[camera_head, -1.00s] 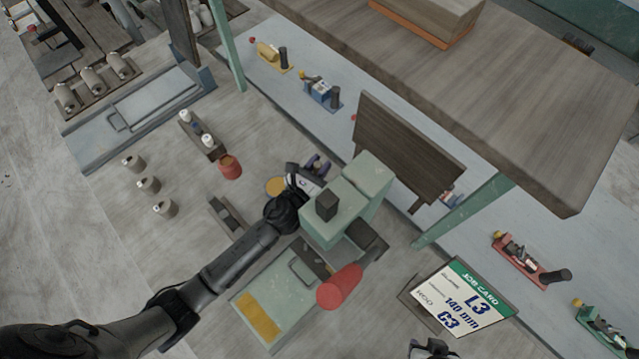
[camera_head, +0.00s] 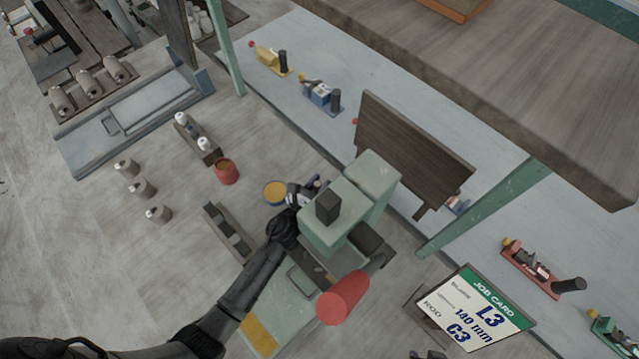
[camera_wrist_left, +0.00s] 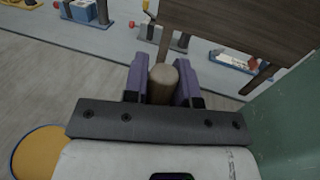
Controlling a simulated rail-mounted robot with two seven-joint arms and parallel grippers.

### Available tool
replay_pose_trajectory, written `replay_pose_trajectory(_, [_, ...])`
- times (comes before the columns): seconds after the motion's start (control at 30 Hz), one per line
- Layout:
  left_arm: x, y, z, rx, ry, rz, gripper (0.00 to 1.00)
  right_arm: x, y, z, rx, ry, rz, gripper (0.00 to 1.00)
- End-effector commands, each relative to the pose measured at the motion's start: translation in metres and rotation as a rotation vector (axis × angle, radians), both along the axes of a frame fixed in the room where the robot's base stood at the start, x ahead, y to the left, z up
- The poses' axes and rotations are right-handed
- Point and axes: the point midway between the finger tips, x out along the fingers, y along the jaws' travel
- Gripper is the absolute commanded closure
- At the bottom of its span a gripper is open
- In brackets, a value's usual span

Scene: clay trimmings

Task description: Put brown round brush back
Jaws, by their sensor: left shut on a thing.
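My left gripper (camera_head: 316,184) is beside the green machine (camera_head: 337,222), just right of a round yellow-topped dish (camera_head: 275,192). In the left wrist view its purple fingers (camera_wrist_left: 162,82) are shut on a tan-brown, round-ended piece (camera_wrist_left: 163,84), which looks like the handle of the brown round brush. Its bristles cannot be made out. The yellow dish also shows at the lower left of the wrist view (camera_wrist_left: 40,152). Only a dark sliver of what seems to be my right gripper (camera_head: 428,355) shows at the bottom edge.
A dark slotted rack (camera_head: 229,232) lies left of the machine. A red cup (camera_head: 226,172), a bottle holder (camera_head: 198,138) and several tan spools (camera_head: 142,188) stand farther left. A dark upright board (camera_head: 412,148) and a job card (camera_head: 476,308) stand to the right.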

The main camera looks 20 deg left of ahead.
Motion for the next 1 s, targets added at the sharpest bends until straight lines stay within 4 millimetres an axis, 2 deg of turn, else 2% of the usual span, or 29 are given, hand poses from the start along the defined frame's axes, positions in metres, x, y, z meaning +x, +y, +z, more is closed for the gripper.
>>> replay_pose_trajectory(0.27, [0.0, 0.0, -0.004, 0.0, -0.001, -0.001, 0.98, 0.0, -0.002, -0.005, -0.008, 0.0, 0.006, 0.57])
replay_pose_trajectory(0.3, [0.0, 0.0, -0.003, 0.0, -0.001, 0.0, 0.72, 0.0, -0.003, -0.004, -0.01, 0.001, 0.006, 0.57])
replay_pose_trajectory(0.53, [0.0, 0.0, -0.002, 0.0, 0.0, 0.0, 0.5, 0.0, -0.003, -0.003, -0.012, 0.0, 0.009, 0.57])
replay_pose_trajectory(0.87, [0.0, 0.0, 0.002, 0.0, -0.001, 0.0, 0.49, 0.0, -0.002, 0.002, -0.007, 0.0, 0.005, 0.57])
replay_pose_trajectory(1.0, [-0.017, 0.003, -0.001, 0.001, 0.002, -0.001, 0.49, 0.0, -0.001, 0.0, -0.004, -0.002, 0.003, 0.57])
